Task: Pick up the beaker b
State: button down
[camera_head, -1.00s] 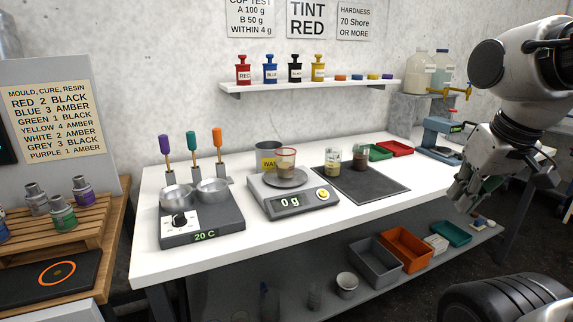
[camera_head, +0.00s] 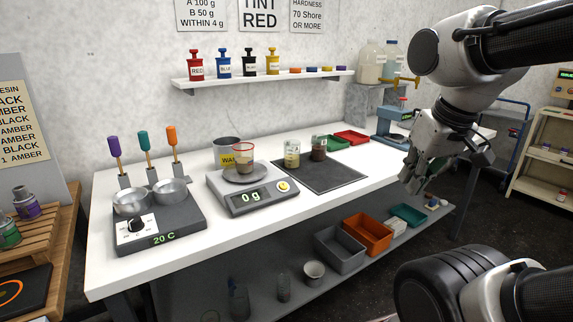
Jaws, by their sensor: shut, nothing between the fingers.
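Two small beakers stand upright on the dark mat (camera_head: 325,175): one with pale yellowish content (camera_head: 292,156) and one with dark brown content (camera_head: 319,149). A third clear beaker with a reddish upper part (camera_head: 244,157) stands on the scale (camera_head: 252,198), which reads 0 g. I cannot read a letter on any beaker, so I cannot tell which is b.
A grey waste tub (camera_head: 227,151) stands behind the scale. A hot plate (camera_head: 160,222) with two metal bowls is at left. Green (camera_head: 333,142) and red (camera_head: 351,137) trays lie behind the mat. A bottle shelf (camera_head: 262,78) hangs above. The white table (camera_head: 340,202) is clear before the mat.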

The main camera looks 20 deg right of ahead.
aim_at(319, 141)
jog(key=i+l+u, duration=0.2)
jog(key=l, duration=0.2)
jog(key=i+l+u, duration=0.2)
jog(key=l, duration=0.2)
jog(key=i+l+u, duration=0.15)
jog(key=l, duration=0.3)
jog(key=i+l+u, duration=0.2)
jog(key=l, duration=0.25)
jog(key=l+u, duration=0.2)
jog(key=l, duration=0.25)
jog(key=l+u, duration=0.2)
jog(key=l, duration=0.3)
